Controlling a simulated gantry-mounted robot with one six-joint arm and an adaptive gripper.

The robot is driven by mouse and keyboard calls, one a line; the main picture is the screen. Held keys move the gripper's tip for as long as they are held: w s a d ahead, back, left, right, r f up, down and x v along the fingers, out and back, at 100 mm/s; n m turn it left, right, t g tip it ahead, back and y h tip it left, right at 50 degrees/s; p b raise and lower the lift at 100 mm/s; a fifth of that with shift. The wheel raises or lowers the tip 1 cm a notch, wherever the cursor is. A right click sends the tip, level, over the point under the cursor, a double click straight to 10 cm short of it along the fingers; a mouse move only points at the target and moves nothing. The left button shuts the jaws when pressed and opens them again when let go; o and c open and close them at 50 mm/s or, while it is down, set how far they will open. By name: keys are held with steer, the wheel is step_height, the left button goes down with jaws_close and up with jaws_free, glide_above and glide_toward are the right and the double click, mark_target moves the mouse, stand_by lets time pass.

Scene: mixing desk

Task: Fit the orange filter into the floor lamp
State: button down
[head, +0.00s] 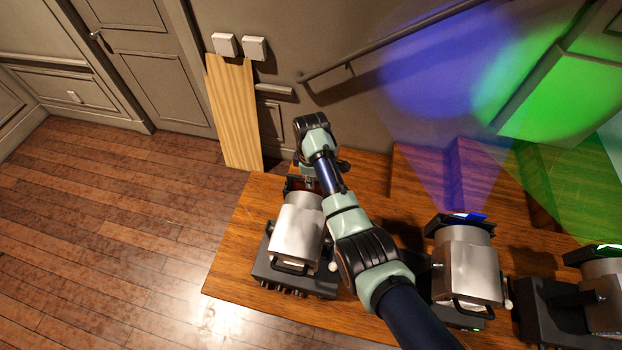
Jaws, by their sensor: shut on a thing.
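The unlit floor lamp (297,228) is a silver can on a dark base at the left end of the wooden platform. My gripper (309,184) points down at the lamp's front end, partly hidden by my wrist and arm. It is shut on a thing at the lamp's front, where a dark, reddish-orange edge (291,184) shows. This appears to be the orange filter, mostly hidden. I cannot tell whether it sits in the lamp's holder or just above it.
A second lamp (466,262) throws blue-violet light and a third (604,285) throws green light, both to the right. My arm crosses between the first two lamps. A wooden board (234,115) leans on the wall. The platform's left edge (228,247) drops to open floor.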

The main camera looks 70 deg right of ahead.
steer(key=shift+f, duration=0.4)
steer(key=shift+f+b, duration=1.25)
steer(key=shift+f, duration=0.45)
steer(key=c, duration=1.2)
jaws_free()
steer(key=shift+d+r, duration=0.1)
step_height(320, 180, up, 8)
steer(key=shift+d+f, duration=0.1)
steer(key=shift+f, duration=0.05)
